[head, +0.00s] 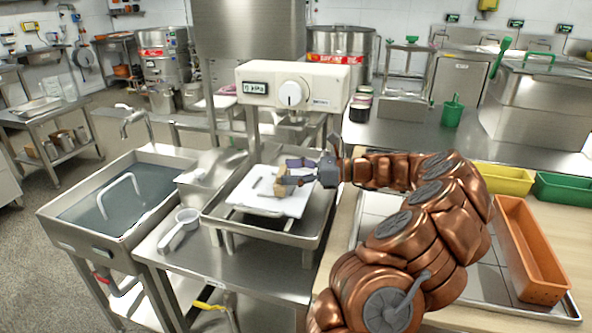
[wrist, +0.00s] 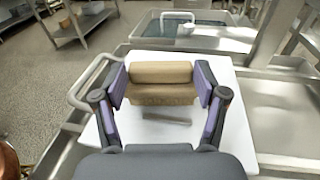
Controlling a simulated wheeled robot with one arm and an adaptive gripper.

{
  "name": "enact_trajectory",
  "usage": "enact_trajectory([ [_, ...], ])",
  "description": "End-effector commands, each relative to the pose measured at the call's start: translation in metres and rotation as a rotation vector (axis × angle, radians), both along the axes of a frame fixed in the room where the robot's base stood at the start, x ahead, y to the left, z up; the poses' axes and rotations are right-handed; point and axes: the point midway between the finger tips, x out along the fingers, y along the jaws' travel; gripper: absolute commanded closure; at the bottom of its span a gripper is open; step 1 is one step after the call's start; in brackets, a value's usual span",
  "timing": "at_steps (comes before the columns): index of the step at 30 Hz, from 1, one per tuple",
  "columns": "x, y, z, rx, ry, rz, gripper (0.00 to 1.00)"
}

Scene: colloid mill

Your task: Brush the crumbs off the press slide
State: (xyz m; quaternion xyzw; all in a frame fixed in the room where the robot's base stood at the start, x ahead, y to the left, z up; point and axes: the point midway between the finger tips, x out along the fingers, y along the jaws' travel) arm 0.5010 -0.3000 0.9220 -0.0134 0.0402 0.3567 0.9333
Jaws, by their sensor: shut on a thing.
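My gripper (head: 288,178) is shut on a tan block-shaped piece (head: 280,188), which looks like the brush. In the wrist view the brush (wrist: 160,82) lies crosswise between the purple-padded fingers (wrist: 162,85), paler on top and browner below. It is over a white board (head: 262,204), which also shows in the wrist view (wrist: 165,134); I cannot tell whether it touches. The board lies in a steel tray (head: 228,222) below the press head (head: 293,86), which has a dial and a display. I cannot make out separate crumbs.
An orange bin (head: 530,250), a yellow bin (head: 503,179) and a green bin (head: 562,188) stand at the right.

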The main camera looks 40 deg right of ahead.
Motion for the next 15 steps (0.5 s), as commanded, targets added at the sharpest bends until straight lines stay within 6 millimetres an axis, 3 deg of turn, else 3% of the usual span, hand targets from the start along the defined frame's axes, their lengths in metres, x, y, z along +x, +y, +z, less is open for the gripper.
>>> enact_trajectory([
  [15,0.024,0.014,0.002,-0.002,-0.001,-0.003,0.75],
])
